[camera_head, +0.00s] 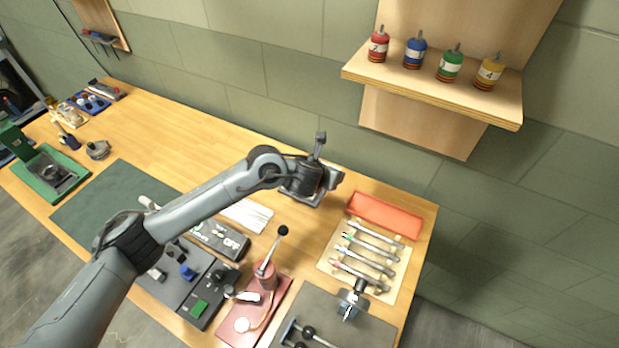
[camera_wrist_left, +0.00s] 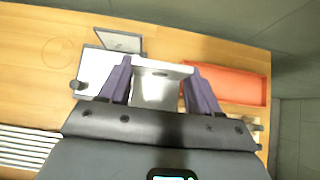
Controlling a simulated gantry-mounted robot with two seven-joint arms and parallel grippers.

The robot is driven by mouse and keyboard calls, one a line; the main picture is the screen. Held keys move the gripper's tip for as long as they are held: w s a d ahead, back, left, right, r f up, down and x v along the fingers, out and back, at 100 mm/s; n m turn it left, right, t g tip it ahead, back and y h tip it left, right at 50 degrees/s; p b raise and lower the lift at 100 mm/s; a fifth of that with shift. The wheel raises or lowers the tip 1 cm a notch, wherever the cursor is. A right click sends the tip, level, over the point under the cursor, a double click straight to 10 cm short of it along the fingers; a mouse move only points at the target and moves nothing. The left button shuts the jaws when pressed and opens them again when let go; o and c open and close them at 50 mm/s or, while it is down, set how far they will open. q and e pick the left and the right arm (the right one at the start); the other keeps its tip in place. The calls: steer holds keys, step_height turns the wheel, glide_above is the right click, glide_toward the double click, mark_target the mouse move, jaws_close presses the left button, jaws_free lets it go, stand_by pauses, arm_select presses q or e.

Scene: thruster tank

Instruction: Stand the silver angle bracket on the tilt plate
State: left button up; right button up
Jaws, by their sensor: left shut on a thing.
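The silver angle bracket (camera_wrist_left: 160,88) is between the two dark purple fingers of my left gripper (camera_wrist_left: 158,74) in the left wrist view, and the gripper is shut on it. Its pale top edge and flat face show. Contact between bracket and plate cannot be told. My right gripper is not in view.
An orange-red tray (camera_head: 384,214) lies right of the plate, which also shows in the wrist view (camera_wrist_left: 230,82). A board with several metal rods (camera_head: 366,256) is in front of it. A shelf with coloured bottles (camera_head: 440,78) hangs above. Bare wood lies behind my left arm.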

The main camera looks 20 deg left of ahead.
arm_select(q)
steer(key=w+a+f, duration=0.3)
steer(key=a, duration=0.2)
steer(key=w+a+f+b, duration=0.1)
steer(key=w+a+f, duration=0.1)
steer(key=shift+w+a+f, duration=0.2)
steer(key=shift+w+f, duration=0.1)
steer(key=shift+w, duration=0.05)
steer(key=shift+f, duration=2)
steer(key=shift+f+b, duration=0.1)
steer(key=shift+b, duration=0.25)
steer(key=o, duration=1.2)
steer(key=shift+r, duration=0.25)
steer(key=p+v, duration=0.2)
steer(key=v, duration=0.9)
steer(key=shift+s+a+r, duration=0.1)
steer(key=shift+s+r, duration=0.1)
steer(key=shift+s, duration=0.15)
